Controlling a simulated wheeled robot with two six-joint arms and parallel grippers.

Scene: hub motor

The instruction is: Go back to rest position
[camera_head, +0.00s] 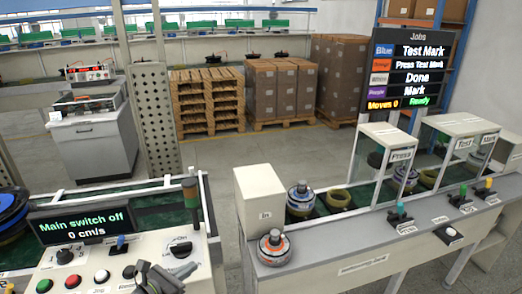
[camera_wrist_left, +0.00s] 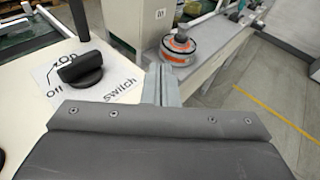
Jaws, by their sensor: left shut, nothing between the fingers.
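My left gripper (camera_head: 160,277) is at the bottom of the head view, over the front right part of the control panel. In the left wrist view its fingers (camera_wrist_left: 161,84) are together with nothing between them. The black rotary switch (camera_wrist_left: 80,68) on its white label plate is to the left of the fingers, apart from them. The switch also shows in the head view (camera_head: 181,249). The panel screen (camera_head: 84,225) reads "Main switch off" and "0 cm/s". My right gripper is not in view.
A hub motor (camera_head: 273,247) with an orange ring stands on the grey bench (camera_head: 350,251); another motor (camera_head: 300,198) is behind it. Press (camera_head: 401,155) and Test stations are to the right. A signal post (camera_head: 190,200) rises behind the switch. Floor shows between panel and bench.

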